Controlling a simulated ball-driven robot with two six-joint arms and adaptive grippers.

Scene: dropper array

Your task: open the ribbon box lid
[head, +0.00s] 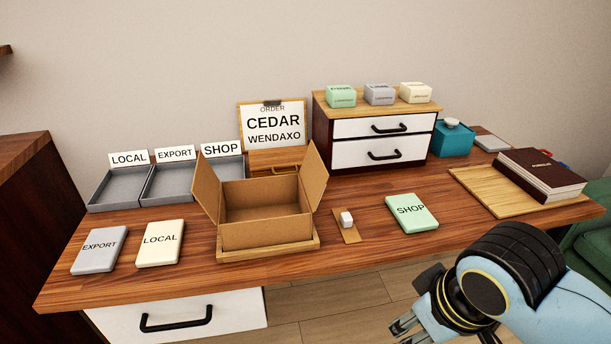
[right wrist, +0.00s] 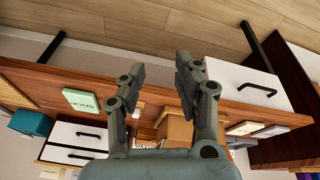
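A teal box (head: 453,139) with a pale rounded piece on top stands at the back right of the desk, beside the drawer unit; it looks closed, and no label on it is readable. I take it for the ribbon box. It also shows at the left of the right wrist view (right wrist: 30,123). My right gripper (head: 404,328) is low in front of the desk's front edge, well away from the teal box. In the right wrist view its two fingers (right wrist: 158,78) are spread apart with nothing between them. My left gripper is not in view.
An open cardboard box (head: 266,231) stands mid-desk on a wooden base. A drawer unit (head: 322,131) carries several small boxes. A dark book (head: 540,171) lies on a wooden board (head: 478,190). A green SHOP box (head: 411,213) lies near the front. Grey trays (head: 118,188) stand left.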

